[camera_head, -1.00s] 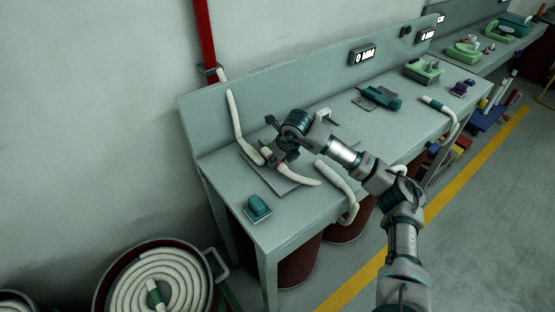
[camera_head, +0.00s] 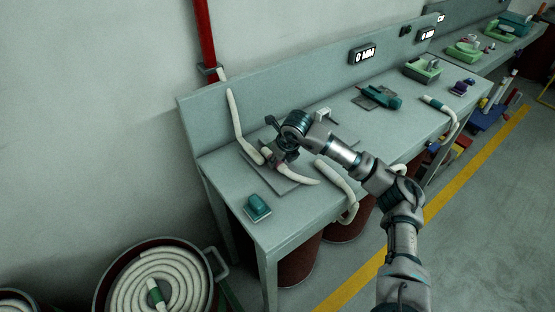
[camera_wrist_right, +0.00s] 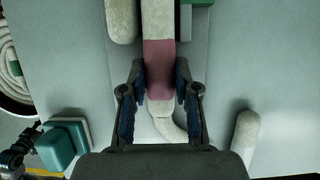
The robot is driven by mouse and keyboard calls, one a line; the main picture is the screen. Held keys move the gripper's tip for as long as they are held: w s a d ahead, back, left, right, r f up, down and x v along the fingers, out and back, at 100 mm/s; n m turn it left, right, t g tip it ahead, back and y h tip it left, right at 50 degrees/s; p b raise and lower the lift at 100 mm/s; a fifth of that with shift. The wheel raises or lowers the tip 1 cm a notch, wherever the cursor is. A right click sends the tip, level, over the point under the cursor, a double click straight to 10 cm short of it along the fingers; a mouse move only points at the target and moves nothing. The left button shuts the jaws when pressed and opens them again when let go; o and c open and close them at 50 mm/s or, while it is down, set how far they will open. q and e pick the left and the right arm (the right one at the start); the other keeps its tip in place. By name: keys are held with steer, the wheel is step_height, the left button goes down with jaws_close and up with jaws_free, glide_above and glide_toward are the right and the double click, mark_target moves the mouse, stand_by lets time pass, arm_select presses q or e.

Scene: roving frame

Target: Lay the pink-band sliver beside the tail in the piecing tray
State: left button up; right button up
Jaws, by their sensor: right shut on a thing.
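The pink-band sliver (camera_wrist_right: 159,68) is a pale rope piece with a dusky pink band. My right gripper (camera_head: 275,150) is shut on it at the band; the fingers also flank the band in the right wrist view (camera_wrist_right: 158,95). The sliver's curved pale end (camera_head: 300,172) sticks out to the right over the flat grey piecing tray (camera_head: 285,187). The pale tail (camera_head: 237,120) comes down from the wall side onto the tray. In the wrist view the tail's end (camera_wrist_right: 121,20) lies left of the sliver, with a narrow gap. I cannot tell whether the sliver touches the tray.
A teal block (camera_head: 257,207) sits near the table's front left corner. Another pale rope (camera_head: 340,180) hangs over the front edge. A teal tool (camera_head: 380,96) lies farther right. A basket of coiled rope (camera_head: 135,282) stands on the floor. A dark jointed part shows lower left in the wrist view.

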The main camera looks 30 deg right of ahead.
steer(key=shift+f, duration=0.35)
steer(key=o, duration=1.8)
steer(key=shift+c, duration=0.2)
steer(key=v, duration=1.2)
steer(key=shift+w, duration=0.15)
